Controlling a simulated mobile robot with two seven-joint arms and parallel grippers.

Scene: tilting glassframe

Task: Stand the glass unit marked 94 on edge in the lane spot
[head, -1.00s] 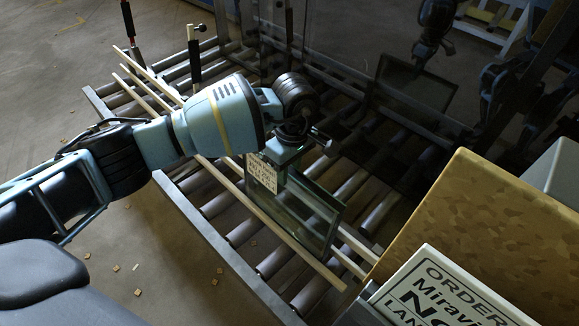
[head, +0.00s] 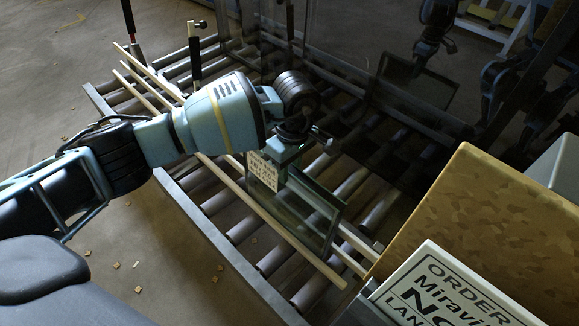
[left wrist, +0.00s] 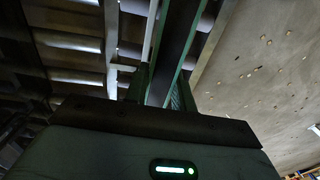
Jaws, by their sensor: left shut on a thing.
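The glass unit (head: 308,212) is a dark, greenish-edged pane, on edge over the rollers between pale wooden strips. A cream label (head: 263,171) is on its face; I cannot read the number 94. My left gripper (head: 286,163) is shut on the pane's upper edge from above. In the left wrist view my left gripper (left wrist: 160,88) has a finger on each side of the glass unit (left wrist: 172,55), seen edge-on. I cannot tell whether its lower edge rests on the rollers. My right gripper is not in view.
The roller conveyor (head: 228,247) carries long wooden strips (head: 262,213). A black post (head: 194,62) stands behind my left arm. A large dark glass sheet (head: 345,50) rises at the back. A brown box (head: 480,225) and an order card (head: 440,290) fill the right front.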

